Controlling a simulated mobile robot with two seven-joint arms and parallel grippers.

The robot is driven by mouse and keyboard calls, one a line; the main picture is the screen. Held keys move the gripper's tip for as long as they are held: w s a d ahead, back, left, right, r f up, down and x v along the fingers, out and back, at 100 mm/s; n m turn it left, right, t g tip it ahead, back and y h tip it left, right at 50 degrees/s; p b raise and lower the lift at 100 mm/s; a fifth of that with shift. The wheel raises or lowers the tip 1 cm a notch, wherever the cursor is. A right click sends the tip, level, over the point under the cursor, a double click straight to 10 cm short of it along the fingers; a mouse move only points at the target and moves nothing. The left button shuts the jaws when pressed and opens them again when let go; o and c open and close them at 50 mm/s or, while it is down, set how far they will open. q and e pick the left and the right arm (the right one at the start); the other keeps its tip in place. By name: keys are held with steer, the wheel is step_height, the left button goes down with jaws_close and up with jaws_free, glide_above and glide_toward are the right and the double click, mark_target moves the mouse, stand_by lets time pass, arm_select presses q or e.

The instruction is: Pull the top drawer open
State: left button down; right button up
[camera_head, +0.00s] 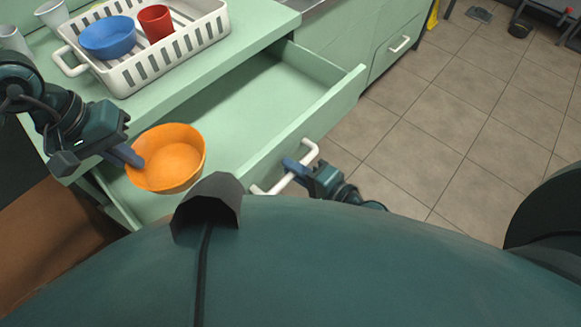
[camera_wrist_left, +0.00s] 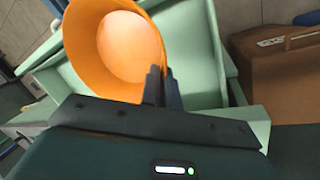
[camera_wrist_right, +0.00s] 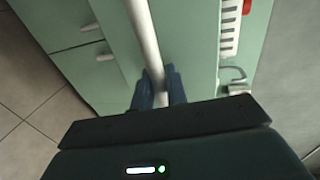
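The top drawer (camera_head: 310,125) is pale green, pulled well out of the counter and empty inside as far as I see. Its white bar handle (camera_head: 266,188) is on the front panel. My right gripper (camera_head: 296,167) is at this handle; in the right wrist view the handle (camera_wrist_right: 144,35) runs between its fingers (camera_wrist_right: 159,88), which are closed around it. My left gripper (camera_head: 132,156) is shut on the rim of an orange bowl (camera_head: 170,158), held over the drawer's left end. The bowl also shows in the left wrist view (camera_wrist_left: 128,48).
A white dish rack (camera_head: 150,68) on the green counter (camera_head: 262,22) holds a blue bowl (camera_head: 108,38) and a red cup (camera_head: 155,22). Another closed drawer (camera_head: 398,45) stands further along. Tiled floor (camera_head: 430,120) is open to the right.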

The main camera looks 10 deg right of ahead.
mark_target(138, 172)
steer(key=o, duration=0.4)
steer(key=shift+c, duration=0.2)
